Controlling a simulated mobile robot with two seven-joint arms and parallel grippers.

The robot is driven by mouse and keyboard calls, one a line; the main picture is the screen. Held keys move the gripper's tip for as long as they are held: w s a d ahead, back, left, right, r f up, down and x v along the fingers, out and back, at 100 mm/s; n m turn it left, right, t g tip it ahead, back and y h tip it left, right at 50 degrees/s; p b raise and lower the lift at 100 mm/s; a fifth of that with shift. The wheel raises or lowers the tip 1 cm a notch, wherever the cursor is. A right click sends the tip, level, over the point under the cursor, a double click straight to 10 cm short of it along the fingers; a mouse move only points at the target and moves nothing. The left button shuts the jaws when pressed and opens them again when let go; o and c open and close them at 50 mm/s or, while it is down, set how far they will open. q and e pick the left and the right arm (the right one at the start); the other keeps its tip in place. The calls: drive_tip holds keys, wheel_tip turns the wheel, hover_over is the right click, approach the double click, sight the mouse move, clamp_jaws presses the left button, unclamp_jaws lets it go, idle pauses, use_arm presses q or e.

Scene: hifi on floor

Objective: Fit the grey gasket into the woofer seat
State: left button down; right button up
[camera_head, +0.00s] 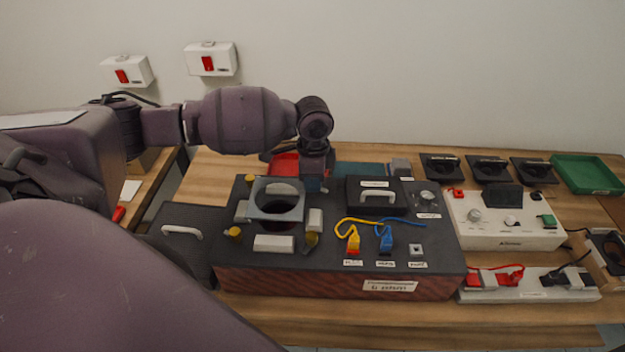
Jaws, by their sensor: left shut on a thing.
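The grey gasket (261,212) is a square frame with a large round opening, above the left part of the dark hi-fi unit (340,270). My left gripper (318,187) comes down at the gasket's far right corner and is shut on it; its fingertips are small and partly hidden. The woofer seat (280,224) is a dark round recess, seen through and just below the gasket's opening. The gasket partly covers the seat and looks slightly raised over it; I cannot tell whether they touch. My right gripper is out of view.
Pale blocks (274,243) and yellow knobs (234,232) surround the seat. A black handled cover (377,196) and yellow and blue plugs (386,240) are to its right. A dark handled panel (190,246) lies left. White units (505,222) and a green tray (587,174) stand further right.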

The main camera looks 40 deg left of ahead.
sight(313, 206)
use_arm(q)
drive_tip(key=shift+p, duration=0.75)
idle(0.8)
drive_tip(key=shift+f, duration=0.35)
drive_tip(key=shift+f+b, duration=0.5)
drive_tip(key=shift+f, duration=1.25)
drive_tip(key=shift+f, duration=0.35)
drive_tip(key=shift+f, duration=0.35)
drive_tip(key=c, duration=1)
unclamp_jaws()
drive_tip(key=shift+f, duration=0.1)
